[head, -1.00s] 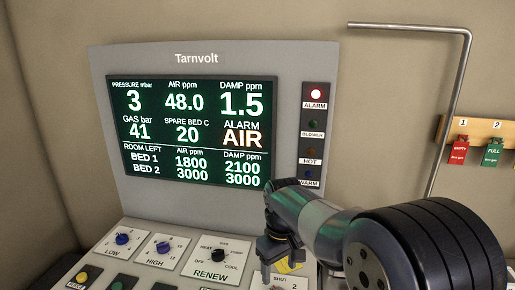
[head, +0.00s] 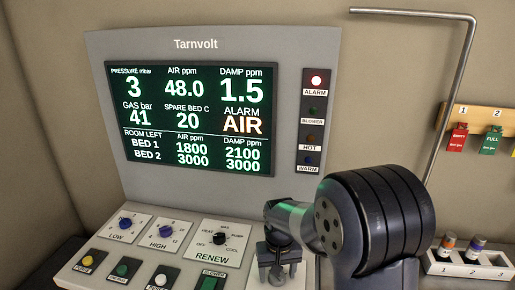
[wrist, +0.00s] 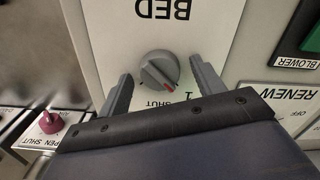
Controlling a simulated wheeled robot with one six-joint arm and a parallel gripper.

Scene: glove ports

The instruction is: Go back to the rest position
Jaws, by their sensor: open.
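My gripper (head: 272,274) hangs over the lower right of the sloping control panel (head: 85,252) in the head view, pointing down. In the wrist view my gripper (wrist: 163,82) is open, with its two grey fingers apart and nothing held between them. The grey BED knob (wrist: 159,70) with a red mark shows between the fingertips; I cannot tell how far below them it is. The red mark points toward the "1" side. My arm hides the panel's right part in the head view.
The RENEW knob (head: 219,238) is left of my gripper. A bent metal pipe (head: 455,100), a tag rack (head: 483,118) and a numbered holder (head: 470,266) stand to the right.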

